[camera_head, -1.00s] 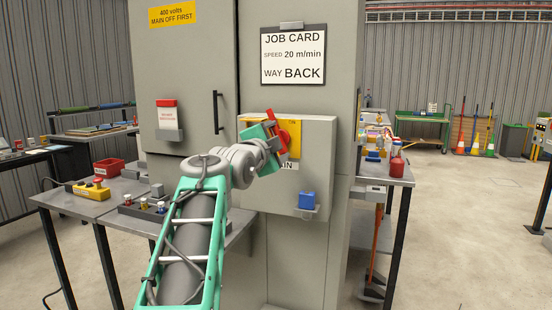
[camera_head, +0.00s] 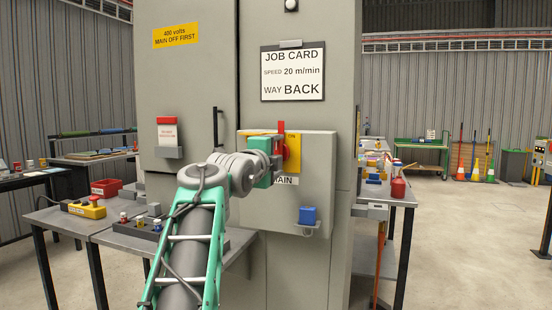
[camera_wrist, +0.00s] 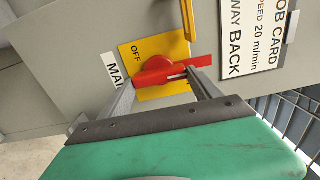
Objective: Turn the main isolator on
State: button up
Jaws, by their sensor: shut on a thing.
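The main isolator has a red handle (camera_head: 281,132) on a yellow plate (camera_head: 294,160), on the grey box of the cabinet. The handle stands upright in the head view. In the wrist view the red handle (camera_wrist: 158,70) lies across the yellow plate (camera_wrist: 133,58), which bears "OFF" on one side. A "MAIN" label (camera_head: 286,181) sits below the plate. My gripper (camera_head: 278,155) is at the handle, its green body partly hiding the plate. In the wrist view my gripper (camera_wrist: 162,80) is shut on the handle, with its fingers at it.
A job card (camera_head: 292,73) hangs above the box. A blue padlock-like block (camera_head: 308,216) sits on a small shelf below. A black door handle (camera_head: 216,128) stands out to the left. A bench (camera_head: 90,222) with a yellow button box (camera_head: 87,207) is at left.

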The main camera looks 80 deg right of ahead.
jog(key=o, duration=1.4)
jog(key=shift+a, duration=0.1)
jog(key=a, duration=0.7)
jog(key=shift+w+a, duration=0.3)
jog(key=shift+w, duration=0.1)
